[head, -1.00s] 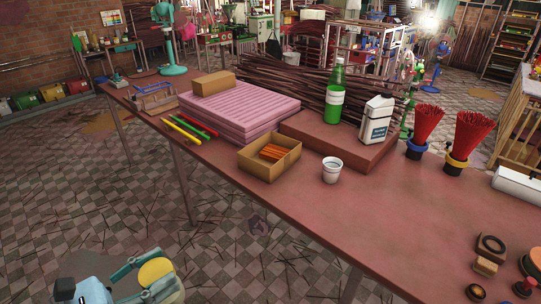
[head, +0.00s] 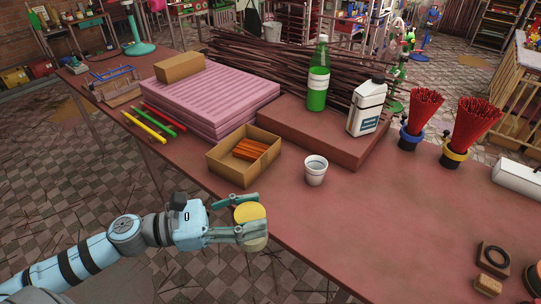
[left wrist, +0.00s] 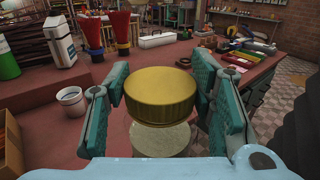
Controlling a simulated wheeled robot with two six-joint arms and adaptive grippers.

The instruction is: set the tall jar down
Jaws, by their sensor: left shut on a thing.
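The tall jar has a round yellow lid (head: 249,212) and a pale, see-through body (head: 256,243). My left gripper (head: 263,213) is shut on it, one finger on each side. In the head view the jar is upright and overlaps the table's front edge, below the cardboard box; its height against the tabletop is hard to tell. In the left wrist view the lid (left wrist: 162,95) sits between the teal finger pads, with the pale body (left wrist: 160,138) below, partly hidden by the lid. My right gripper is not in view.
A white cup (head: 315,171) stands on the table (head: 400,215), with an open cardboard box (head: 215,165) of orange sticks to its left. A green bottle (head: 318,90) and a white jug (head: 367,107) stand on a reddish slab. The tabletop right of the cup is clear.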

